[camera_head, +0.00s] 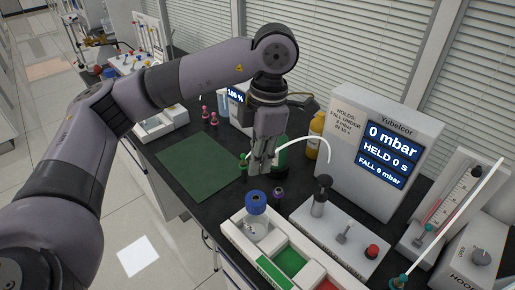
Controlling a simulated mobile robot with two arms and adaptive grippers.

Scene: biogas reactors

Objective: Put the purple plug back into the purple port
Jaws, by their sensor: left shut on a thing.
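A small dark purple piece (278,192) stands on the dark bench just right of the blue-capped bottle. It is too small to tell whether it is the plug. I cannot make out a purple port. My left gripper (256,170) points down over the bench, behind the blue-capped bottle and to the left of the purple piece. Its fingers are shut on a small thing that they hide. A white tube (312,138) arcs right from beside the fingers; I cannot tell whether it joins the held thing. My right gripper is not in view.
The blue-capped bottle (257,204) stands in a white tray (240,227) with coloured compartments. A grey display unit (352,160) reads 0 mbar. A plate (335,245) with a black-topped post lies before it. A green mat (197,165) leaves bare room at left. Small pink pieces (205,112) stand behind.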

